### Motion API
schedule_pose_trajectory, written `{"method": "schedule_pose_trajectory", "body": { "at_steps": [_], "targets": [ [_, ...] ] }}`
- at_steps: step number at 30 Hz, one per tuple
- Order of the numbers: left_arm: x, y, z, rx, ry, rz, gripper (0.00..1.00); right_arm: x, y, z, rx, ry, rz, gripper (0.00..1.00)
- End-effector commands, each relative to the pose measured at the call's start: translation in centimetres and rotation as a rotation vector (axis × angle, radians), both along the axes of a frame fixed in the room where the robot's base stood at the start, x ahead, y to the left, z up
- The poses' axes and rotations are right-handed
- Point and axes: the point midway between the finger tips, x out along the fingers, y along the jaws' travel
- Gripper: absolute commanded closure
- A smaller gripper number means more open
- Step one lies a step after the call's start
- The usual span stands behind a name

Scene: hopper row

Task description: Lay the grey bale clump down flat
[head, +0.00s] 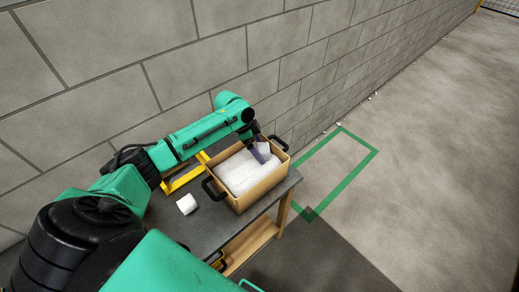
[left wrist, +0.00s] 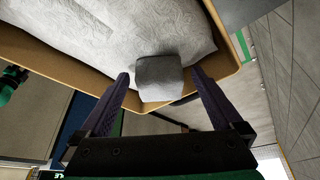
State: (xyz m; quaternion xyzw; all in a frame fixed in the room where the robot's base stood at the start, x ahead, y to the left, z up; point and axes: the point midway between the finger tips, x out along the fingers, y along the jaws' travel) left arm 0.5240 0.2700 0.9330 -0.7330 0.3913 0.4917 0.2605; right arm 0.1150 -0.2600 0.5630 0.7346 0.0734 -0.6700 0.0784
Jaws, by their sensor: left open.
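The grey bale clump (left wrist: 158,78) is a small block with rounded edges. It sits at the end of a tan bin (head: 262,193), against the pale grey filling (head: 238,174), close to the rim. In the head view the clump (head: 264,147) shows partly behind my fingers. My left gripper (head: 258,153) reaches down into the bin's far end. In the left wrist view its two purple fingers (left wrist: 160,74) are open, one on each side of the clump, with gaps visible. I cannot tell what the clump rests on. My right gripper does not show.
The bin has black handles and stands on a dark-topped workbench (head: 208,229). A small white block (head: 187,204) lies on the bench left of it. A yellow frame (head: 183,179) is behind. A block wall (head: 200,60) runs close along the back. Green tape (head: 357,168) marks open floor at right.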

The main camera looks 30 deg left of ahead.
Motion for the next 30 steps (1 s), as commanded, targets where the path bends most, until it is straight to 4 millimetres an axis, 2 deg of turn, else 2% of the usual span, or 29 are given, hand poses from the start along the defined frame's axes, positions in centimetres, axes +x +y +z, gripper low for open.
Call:
{"method": "schedule_pose_trajectory", "body": {
  "at_steps": [5,12,15,19,30],
  "targets": [
    [-0.9,1.5,3.7,0.005,-0.004,-0.001,0.00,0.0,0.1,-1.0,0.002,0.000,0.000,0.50],
    [-2.3,3.6,10.0,0.004,-0.003,0.000,0.00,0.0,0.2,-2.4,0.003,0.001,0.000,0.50],
    [-2.7,4.1,11.7,0.002,-0.001,0.000,0.00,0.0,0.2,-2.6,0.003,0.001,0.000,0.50],
    [-2.9,4.3,12.6,0.001,0.000,-0.001,0.00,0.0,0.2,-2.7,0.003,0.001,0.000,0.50],
    [-2.9,4.3,12.6,0.001,0.001,0.000,0.00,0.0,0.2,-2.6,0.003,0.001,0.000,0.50]
  ]
}}
